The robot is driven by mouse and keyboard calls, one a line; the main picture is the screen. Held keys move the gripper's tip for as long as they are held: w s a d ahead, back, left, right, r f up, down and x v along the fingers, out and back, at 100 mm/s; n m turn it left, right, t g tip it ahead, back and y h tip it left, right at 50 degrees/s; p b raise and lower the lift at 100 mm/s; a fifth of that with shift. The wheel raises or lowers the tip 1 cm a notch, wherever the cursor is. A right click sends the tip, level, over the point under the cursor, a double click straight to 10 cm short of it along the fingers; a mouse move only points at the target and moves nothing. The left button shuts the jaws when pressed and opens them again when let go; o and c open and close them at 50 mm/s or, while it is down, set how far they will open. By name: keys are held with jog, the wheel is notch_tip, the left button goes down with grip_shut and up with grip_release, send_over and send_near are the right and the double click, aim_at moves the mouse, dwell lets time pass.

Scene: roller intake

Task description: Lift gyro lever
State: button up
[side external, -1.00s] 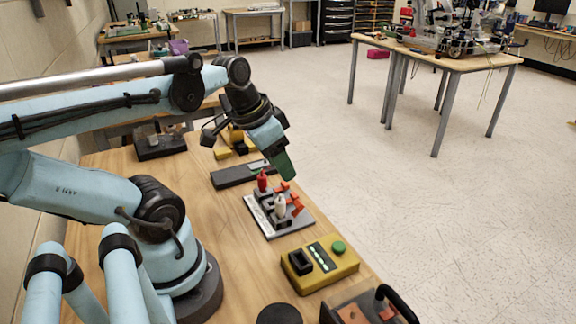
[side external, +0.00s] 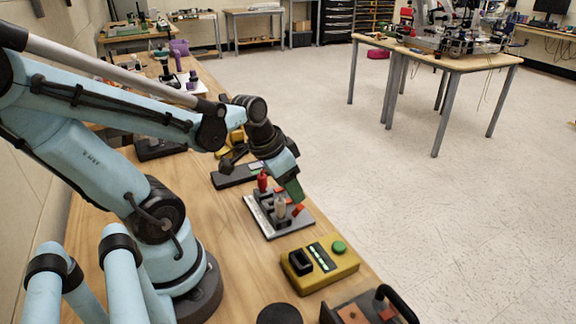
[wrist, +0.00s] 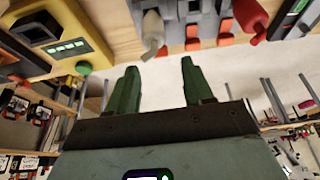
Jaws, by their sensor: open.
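A grey lever plate (side external: 297,224) lies on the wooden bench, with a red-handled lever (side external: 262,182), a white-handled lever (side external: 280,207) and orange pieces (side external: 298,210). No label shows which one is the gyro lever. My gripper (side external: 294,194) hangs low over the plate's far right part, its green fingers partly hiding it. In the wrist view my gripper (wrist: 158,78) is open, with nothing between its fingers. The white handle (wrist: 153,28) is at the top there, ahead of the gap. The red handle (wrist: 249,16) is to its right. Contact cannot be told.
A yellow box (side external: 342,268) with a green button (side external: 339,247) stands near the plate. A dark box with a black handle (side external: 396,300) is at the front. A black block (side external: 232,176) lies beyond the plate. Open floor lies right of the bench edge.

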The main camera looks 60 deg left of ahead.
aim_at(296, 209)
jog(key=shift+x, duration=2.25)
